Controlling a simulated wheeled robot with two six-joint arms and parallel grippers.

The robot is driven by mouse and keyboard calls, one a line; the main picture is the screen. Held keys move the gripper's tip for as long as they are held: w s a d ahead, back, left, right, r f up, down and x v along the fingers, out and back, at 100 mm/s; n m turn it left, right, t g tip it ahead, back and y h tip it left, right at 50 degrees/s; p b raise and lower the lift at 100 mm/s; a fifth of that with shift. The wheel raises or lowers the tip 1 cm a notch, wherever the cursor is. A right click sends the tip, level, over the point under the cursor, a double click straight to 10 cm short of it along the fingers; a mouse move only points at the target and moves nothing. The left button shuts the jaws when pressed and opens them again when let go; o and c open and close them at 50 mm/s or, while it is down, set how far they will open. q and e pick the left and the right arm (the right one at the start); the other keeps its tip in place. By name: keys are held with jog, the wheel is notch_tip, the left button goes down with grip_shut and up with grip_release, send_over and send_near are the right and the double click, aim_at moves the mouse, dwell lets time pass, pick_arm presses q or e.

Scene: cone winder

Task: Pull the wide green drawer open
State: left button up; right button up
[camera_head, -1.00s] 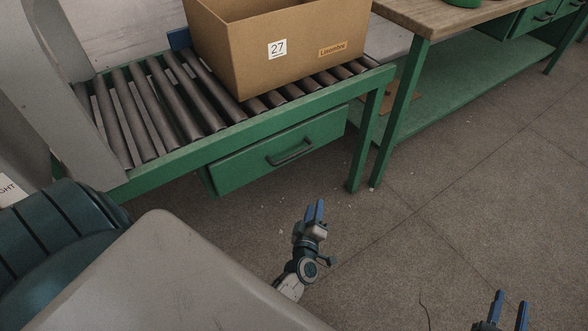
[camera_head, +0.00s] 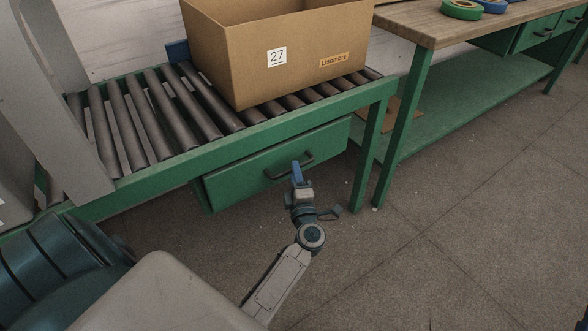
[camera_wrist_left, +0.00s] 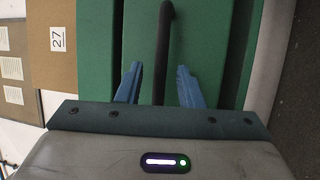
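The wide green drawer (camera_head: 235,186) hangs under the roller table and looks shut. Its dark bar handle (camera_head: 277,173) is on the front face. My left gripper (camera_head: 297,172) is in front of the drawer, at the handle. In the left wrist view, the handle (camera_wrist_left: 166,45) runs between the two blue fingers of my left gripper (camera_wrist_left: 158,86). The fingers are apart, with a gap on each side of the handle. The green drawer front (camera_wrist_left: 144,40) shows behind it. My right gripper does not show clearly in either view now.
A cardboard box (camera_head: 225,65) labelled 27 stands on the rollers (camera_head: 150,115). A green table leg (camera_head: 366,160) is right of the drawer. A workbench (camera_head: 440,25) with tape rolls stands further right. The floor (camera_head: 450,220) in front is clear.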

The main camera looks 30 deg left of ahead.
pick_arm(q)
jog(key=shift+x, duration=1.05)
grip_shut()
jog(key=shift+d, duration=0.1)
